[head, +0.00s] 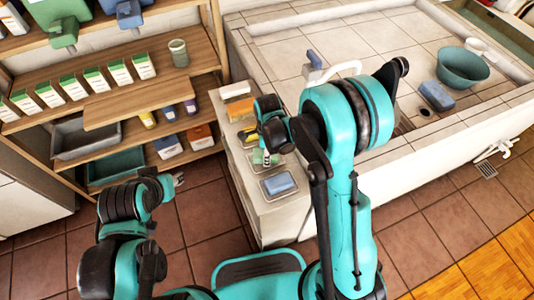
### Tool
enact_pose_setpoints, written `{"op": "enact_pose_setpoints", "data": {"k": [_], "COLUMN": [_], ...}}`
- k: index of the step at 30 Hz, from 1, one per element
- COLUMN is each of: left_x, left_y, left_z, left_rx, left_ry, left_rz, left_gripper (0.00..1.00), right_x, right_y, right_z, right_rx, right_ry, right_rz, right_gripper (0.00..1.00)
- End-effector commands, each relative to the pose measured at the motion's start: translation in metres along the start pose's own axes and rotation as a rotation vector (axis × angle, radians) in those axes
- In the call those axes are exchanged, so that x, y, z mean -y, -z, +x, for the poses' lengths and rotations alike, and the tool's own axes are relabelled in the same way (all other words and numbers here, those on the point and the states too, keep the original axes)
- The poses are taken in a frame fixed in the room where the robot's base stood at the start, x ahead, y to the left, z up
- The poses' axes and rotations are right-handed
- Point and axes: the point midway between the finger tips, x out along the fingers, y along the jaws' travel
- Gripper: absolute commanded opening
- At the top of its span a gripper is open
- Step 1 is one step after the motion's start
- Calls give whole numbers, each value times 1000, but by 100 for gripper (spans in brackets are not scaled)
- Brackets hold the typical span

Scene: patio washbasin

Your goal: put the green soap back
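A small green piece (258,156), which looks like the green soap, shows on the white ledge between a yellow item and a blue soap (280,183) on a grey dish. My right gripper (268,158) is over the ledge right at the green piece. My own arm hides most of its fingers, so I cannot tell whether they touch or grip it. My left gripper (179,181) is low over the brown floor tiles, left of the ledge. Its small fingertips look apart and hold nothing.
The ledge also bears an orange soap (240,108) and a yellow item (249,137). Wooden shelves (110,103) with boxes and bins stand at left. The tiled basin (350,45) at right holds a blue block (437,95) and a green bowl (462,67).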

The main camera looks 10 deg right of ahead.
Motion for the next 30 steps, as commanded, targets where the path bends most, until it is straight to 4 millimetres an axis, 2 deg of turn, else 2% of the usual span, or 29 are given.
{"op": "enact_pose_setpoints", "data": {"k": [2, 3, 4, 5, 13, 17, 20, 30], "left_x": [0, 0, 0, 0, 0, 0, 0, 0], "left_y": [-3, -2, -2, -2, -1, 3, 6, 21], "left_z": [4, 2, 2, 2, 2, -4, -8, -29], "left_rx": [0, 0, 0, 0, 0, 0, 0, 0], "left_ry": [0, 0, 0, 0, 0, 0, 0, 0], "left_rz": [0, 0, 0, 0, 0, 0, 0, 0], "left_gripper": [35, 35, 35, 35, 35, 35, 35, 35], "right_x": [0, 0, 0, 0, 0, 0, 0, 0], "right_y": [0, 0, 0, 0, 0, 0, 0, 0], "right_z": [4, 3, 3, 2, 2, -5, -22, -97], "right_rx": [0, 0, 0, 0, 0, 0, 0, 0], "right_ry": [0, 0, 0, 0, 0, 0, 0, 0], "right_rz": [0, 0, 0, 0, 0, 0, 0, 0], "right_gripper": [0, 54, 62, 65, 65, 65, 65, 65]}}
